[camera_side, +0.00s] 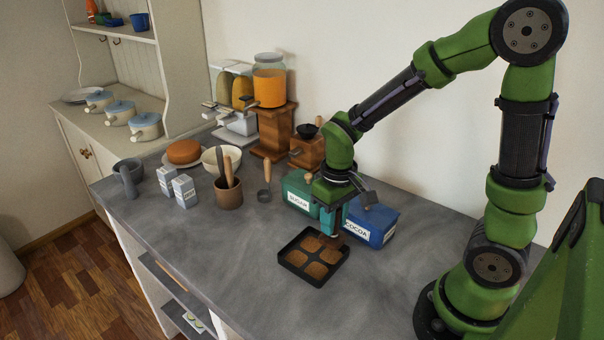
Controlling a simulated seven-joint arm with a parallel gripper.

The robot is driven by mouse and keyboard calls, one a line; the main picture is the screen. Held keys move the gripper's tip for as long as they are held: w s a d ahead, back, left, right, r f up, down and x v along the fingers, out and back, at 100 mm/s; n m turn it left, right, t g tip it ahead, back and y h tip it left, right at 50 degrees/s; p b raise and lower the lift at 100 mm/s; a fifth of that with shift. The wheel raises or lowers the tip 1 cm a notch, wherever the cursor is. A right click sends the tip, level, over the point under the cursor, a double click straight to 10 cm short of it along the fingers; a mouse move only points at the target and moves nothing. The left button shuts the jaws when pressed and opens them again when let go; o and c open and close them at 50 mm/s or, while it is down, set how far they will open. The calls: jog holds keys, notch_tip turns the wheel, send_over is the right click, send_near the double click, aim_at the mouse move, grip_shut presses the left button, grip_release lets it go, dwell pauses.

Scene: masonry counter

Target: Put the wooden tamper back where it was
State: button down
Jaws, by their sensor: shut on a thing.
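My gripper (330,226) points down at the back right of a dark square tray (312,279) on the grey counter. It is shut on a small brown piece, which looks like the wooden tamper (337,241). Most of the tamper is hidden by the gripper. Its lower end shows at the tray's back right; I cannot tell whether it touches the tray. The tray has several compartments with flat brown filling.
A green SUGAR box (298,195) and a blue COCOA box (372,224) stand close behind my gripper. A brown crock (229,195) with wooden handles, small cartons (184,191) and a wooden grinder (306,150) stand farther left. The counter's front left is clear.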

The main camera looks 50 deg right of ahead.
jog(key=shift+w+d+f, duration=0.1)
jog(key=shift+w+f, duration=0.75)
jog(key=shift+w, duration=1.8)
jog(key=shift+w+a+f, duration=0.1)
jog(key=shift+w+f, duration=0.7)
jog(key=shift+w, duration=1.9)
jog(key=shift+w+d+f, duration=0.1)
jog(key=shift+w+f, duration=0.75)
jog(key=shift+w, duration=1.8)
jog(key=shift+f, duration=0.1)
jog(key=c, duration=0.9)
grip_release()
jog(key=shift+o, duration=0.2)
notch_tip(320, 180, up, 12)
jog(key=s+a+r+m+t+y, duration=0.15)
jog(key=s+r+t, duration=0.25)
jog(key=s+r, duration=0.6)
jog(key=s+a+f+t, duration=0.1)
jog(key=s+a+t, duration=0.1)
jog(key=s, duration=1)
jog(key=shift+a+m+t, duration=0.15)
jog(key=shift+m+t, duration=0.2)
jog(key=shift+t, duration=0.15)
